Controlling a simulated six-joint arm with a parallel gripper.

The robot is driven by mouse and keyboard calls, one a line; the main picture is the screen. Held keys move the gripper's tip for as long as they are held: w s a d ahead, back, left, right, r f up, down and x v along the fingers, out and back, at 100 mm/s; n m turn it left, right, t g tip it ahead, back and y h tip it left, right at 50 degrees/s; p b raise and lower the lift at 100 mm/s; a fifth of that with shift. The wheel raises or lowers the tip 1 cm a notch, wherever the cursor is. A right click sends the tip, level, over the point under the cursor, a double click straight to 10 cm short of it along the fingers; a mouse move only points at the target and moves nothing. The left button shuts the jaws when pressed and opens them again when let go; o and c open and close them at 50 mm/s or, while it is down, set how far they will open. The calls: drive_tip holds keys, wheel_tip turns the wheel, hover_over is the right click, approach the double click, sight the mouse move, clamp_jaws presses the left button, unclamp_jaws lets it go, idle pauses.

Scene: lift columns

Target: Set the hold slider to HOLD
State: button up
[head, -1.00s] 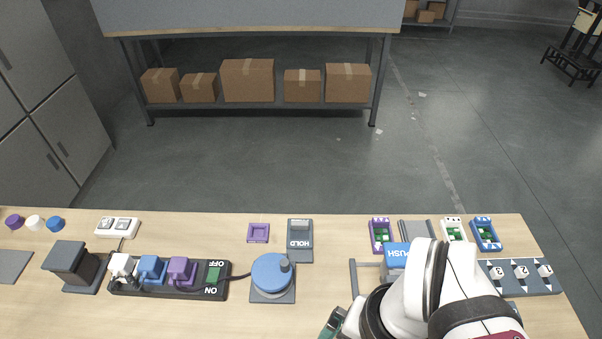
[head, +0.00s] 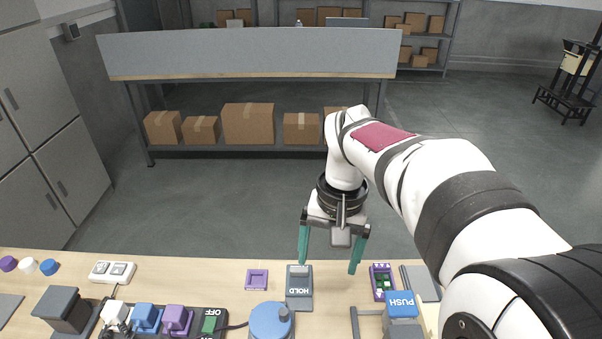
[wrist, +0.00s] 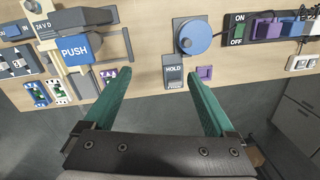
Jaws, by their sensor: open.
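The hold slider (head: 299,288) is a dark grey block near the table's far edge, with HOLD in white letters on its face. It also shows in the wrist view (wrist: 173,72), just inside the right finger's tip, with a small pale strip at its lower end that is too small to read. My gripper (head: 328,266) is open and empty, with green fingers pointing down. It is above the table's far edge. Its left finger is over or just beyond the slider and its right finger is out to the right. I see no clear contact.
A purple square frame (head: 257,279) lies left of the slider. A blue round dial (head: 270,320) stands in front of it. A blue PUSH block (head: 401,304) and a purple-edged module (head: 381,281) are to the right. The table between slider and module is mostly clear.

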sight(299, 269)
drive_tip(key=w+a+f+n, duration=0.1)
drive_tip(key=w+a+f, duration=0.25)
drive_tip(key=w, duration=0.35)
drive_tip(key=w+a+f+n, duration=0.1)
drive_tip(key=w+a+f, duration=0.1)
drive_tip(key=w+f, duration=0.35)
drive_tip(key=shift+h, duration=0.4)
drive_tip(key=f, duration=0.4)
drive_tip(key=w+f, duration=0.1)
drive_tip(key=f, duration=0.9)
drive_tip(key=shift+w+d+f, duration=0.1)
drive_tip(key=shift+w+d, duration=0.1)
drive_tip(key=shift+w, duration=0.1)
clamp_jaws()
